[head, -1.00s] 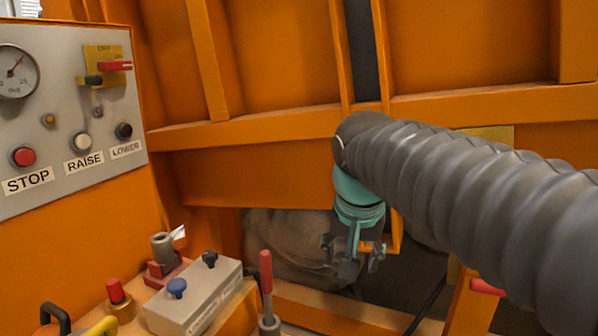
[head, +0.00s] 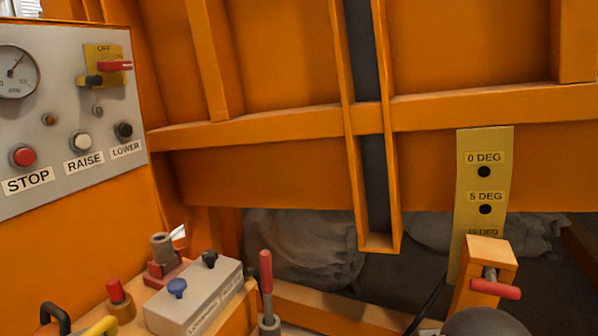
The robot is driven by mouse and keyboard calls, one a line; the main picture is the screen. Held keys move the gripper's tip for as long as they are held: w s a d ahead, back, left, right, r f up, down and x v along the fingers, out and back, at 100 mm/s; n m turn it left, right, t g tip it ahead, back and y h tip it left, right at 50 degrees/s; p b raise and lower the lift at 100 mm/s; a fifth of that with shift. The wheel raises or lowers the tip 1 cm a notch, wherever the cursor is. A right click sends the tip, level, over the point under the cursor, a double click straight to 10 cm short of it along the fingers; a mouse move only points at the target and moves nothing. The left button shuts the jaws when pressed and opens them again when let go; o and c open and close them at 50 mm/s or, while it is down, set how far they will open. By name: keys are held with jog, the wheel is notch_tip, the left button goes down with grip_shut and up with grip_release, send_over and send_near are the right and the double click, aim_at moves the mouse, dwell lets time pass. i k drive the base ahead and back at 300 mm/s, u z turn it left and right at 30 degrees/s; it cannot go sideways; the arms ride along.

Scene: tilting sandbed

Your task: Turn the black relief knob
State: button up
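A grey valve box (head: 190,308) sits at the lower left in the head view. A small black knob (head: 209,259) stands on its far end, and a blue knob (head: 177,288) stands on its nearer end. The label on the box's front is too small to read fully. I take the black knob to be the relief knob, though no relief label is legible. My gripper is not in view.
A panel (head: 60,120) with STOP, RAISE and LOWER buttons stands left. A red-handled lever (head: 266,275) rises right of the box. A yellow degree plate (head: 484,185) and a red-handled pin (head: 495,288) are at right. Orange beams fill the back.

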aim_at(211, 257)
jog(key=u, duration=1.05)
